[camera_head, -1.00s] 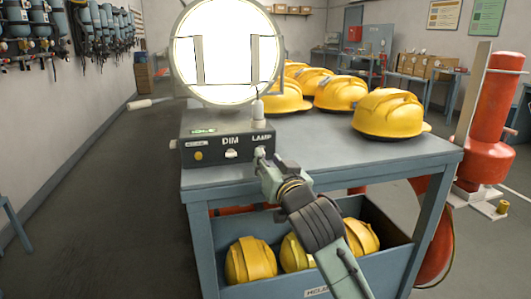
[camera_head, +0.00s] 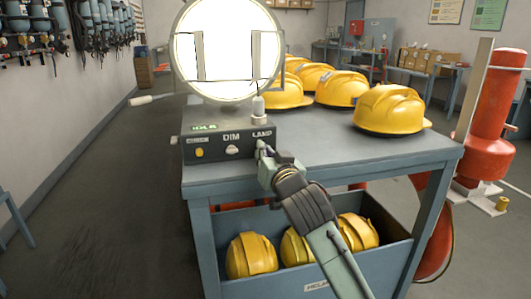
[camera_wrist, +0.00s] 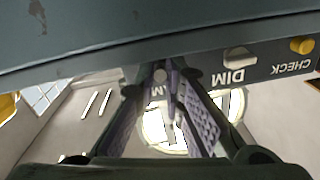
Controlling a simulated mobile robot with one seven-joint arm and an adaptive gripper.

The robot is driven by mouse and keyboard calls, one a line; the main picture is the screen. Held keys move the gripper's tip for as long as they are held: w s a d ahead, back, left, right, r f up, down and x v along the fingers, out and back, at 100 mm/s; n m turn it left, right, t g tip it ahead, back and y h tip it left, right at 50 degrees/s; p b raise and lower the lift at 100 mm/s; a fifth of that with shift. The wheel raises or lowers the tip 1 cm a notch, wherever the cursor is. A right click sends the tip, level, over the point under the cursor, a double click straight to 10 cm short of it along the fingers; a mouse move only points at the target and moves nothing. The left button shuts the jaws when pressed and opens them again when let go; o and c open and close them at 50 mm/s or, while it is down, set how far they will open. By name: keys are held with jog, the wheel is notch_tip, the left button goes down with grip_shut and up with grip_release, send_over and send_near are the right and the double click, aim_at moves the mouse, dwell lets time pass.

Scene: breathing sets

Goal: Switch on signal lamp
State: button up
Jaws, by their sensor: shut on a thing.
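The signal lamp (camera_head: 228,50) has a large round, bright white face in a grey frame, behind its control box (camera_head: 230,143) on the blue-grey table. The box front has a yellow CHECK button (camera_head: 199,153), a pale DIM knob (camera_head: 232,150) and a control under the word LAMP. My gripper (camera_head: 262,149) is at the LAMP control, its fingers closed on the small lamp switch (camera_wrist: 160,75). The wrist view is upside down; the fingers hide part of the LAMP label and most of the switch. The switch's position cannot be told.
Several yellow helmets (camera_head: 390,109) stand on the table (camera_head: 330,162) right of the lamp. More lie in the bin (camera_head: 300,270) below, under my arm. A handle (camera_head: 150,99) juts left of the lamp. A red cylinder (camera_head: 490,115) stands at the right. The floor at left is clear.

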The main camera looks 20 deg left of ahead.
grip_shut()
jog(key=f+b, duration=0.1)
jog(key=b, duration=0.1)
jog(key=shift+a+t+y+b, duration=0.1)
jog(key=shift+t+y+b, duration=0.2)
jog(key=shift+t+b, duration=0.1)
jog(key=shift+r+b, duration=0.1)
jog(key=shift+b, duration=0.35)
jog(key=shift+r+t+y, duration=0.15)
jog(key=shift+t+y, duration=0.15)
jog(key=o, duration=0.7)
grip_release()
